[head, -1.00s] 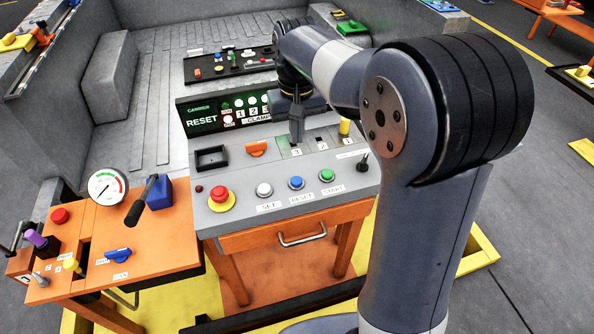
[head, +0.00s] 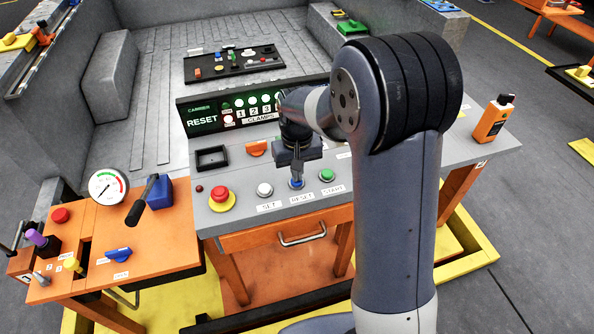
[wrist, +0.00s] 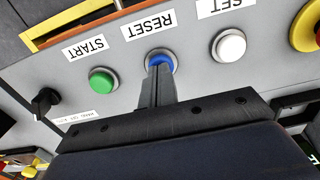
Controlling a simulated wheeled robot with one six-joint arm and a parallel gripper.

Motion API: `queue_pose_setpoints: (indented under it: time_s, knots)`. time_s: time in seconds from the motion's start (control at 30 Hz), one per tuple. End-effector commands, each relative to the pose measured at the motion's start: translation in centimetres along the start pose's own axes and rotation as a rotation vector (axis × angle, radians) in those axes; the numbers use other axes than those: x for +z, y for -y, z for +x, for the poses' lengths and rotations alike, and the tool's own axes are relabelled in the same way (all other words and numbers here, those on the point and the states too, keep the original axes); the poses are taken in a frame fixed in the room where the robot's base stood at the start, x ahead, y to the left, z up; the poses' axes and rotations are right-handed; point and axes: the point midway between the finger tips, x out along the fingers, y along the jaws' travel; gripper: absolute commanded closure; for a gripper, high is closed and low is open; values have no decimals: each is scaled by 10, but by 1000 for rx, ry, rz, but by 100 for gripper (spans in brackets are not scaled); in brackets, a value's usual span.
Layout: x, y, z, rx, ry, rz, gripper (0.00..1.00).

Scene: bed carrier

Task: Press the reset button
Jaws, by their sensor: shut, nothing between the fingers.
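The blue reset button (head: 296,184) is on the sloped grey console (head: 235,222), above the label RESET. It also shows in the wrist view (wrist: 160,58), partly covered by my fingers. My gripper (head: 297,178) is shut and empty, pointing down, with its fingertips at the blue button. In the wrist view the fingertips (wrist: 158,68) overlap the button's edge. I cannot tell whether they touch it or how far it is pressed. The console display (head: 203,120) reads RESET.
The white SET button (head: 264,189) is left of the blue one, and the green START button (head: 327,175) is right. A red mushroom button (head: 220,194) sits further left. A black selector knob (wrist: 44,102) is beyond the green button in the wrist view.

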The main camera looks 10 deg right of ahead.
Motion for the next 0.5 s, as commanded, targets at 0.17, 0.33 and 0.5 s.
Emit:
queue_pose_setpoints:
  time_s: [0.17, 0.33, 0.5]
  knots:
    - [0, 0, 0, 0, 0, 0, 100]
    - [0, 0, 14, 0, 1, 0, 100]
    - [1, 0, 23, 0, 5, 0, 100]
